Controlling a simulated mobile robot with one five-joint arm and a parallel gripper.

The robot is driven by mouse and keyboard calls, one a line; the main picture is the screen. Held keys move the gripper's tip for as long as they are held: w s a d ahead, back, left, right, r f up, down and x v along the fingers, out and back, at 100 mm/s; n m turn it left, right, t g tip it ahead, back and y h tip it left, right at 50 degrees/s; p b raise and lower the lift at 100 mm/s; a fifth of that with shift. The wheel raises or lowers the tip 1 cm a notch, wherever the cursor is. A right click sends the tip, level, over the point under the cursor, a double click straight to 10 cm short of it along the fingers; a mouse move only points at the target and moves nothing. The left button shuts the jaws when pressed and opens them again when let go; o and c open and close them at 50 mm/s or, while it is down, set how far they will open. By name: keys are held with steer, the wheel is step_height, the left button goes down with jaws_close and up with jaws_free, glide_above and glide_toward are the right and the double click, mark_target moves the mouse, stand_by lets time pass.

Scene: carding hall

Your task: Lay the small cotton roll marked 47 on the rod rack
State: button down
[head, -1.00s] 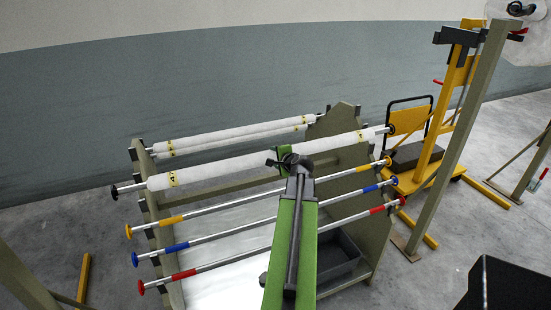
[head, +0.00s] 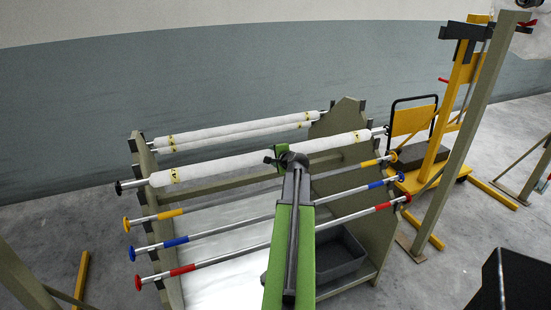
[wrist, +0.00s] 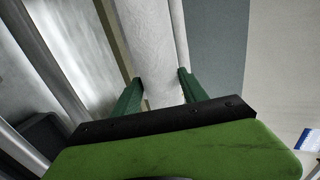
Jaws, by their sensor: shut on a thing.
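My gripper (head: 281,153) is shut around the middle of a long white cotton roll (head: 230,164) with a yellow label at each end. In the wrist view, two green fingers (wrist: 159,90) clasp the white roll (wrist: 152,45) from both sides. The rod rack (head: 353,195) has notched side plates. The held roll spans it, its ends close to both plates. I cannot tell whether its rod touches the notches.
Two other white rolls (head: 235,130) lie at the back of the rack. Rods with yellow (head: 171,214), blue (head: 175,243) and red (head: 182,270) bands lie in front. A dark bin (head: 338,258) sits low in the rack. A yellow lift stand (head: 455,90) and a post (head: 460,150) stand right.

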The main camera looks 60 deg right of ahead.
steer(key=shift+f+b, duration=1.45)
steer(key=shift+f, duration=0.3)
jaws_free()
steer(key=shift+s+r, duration=0.1)
steer(key=p+v, duration=0.3)
steer(key=v, duration=0.6)
steer(key=shift+p, duration=0.35)
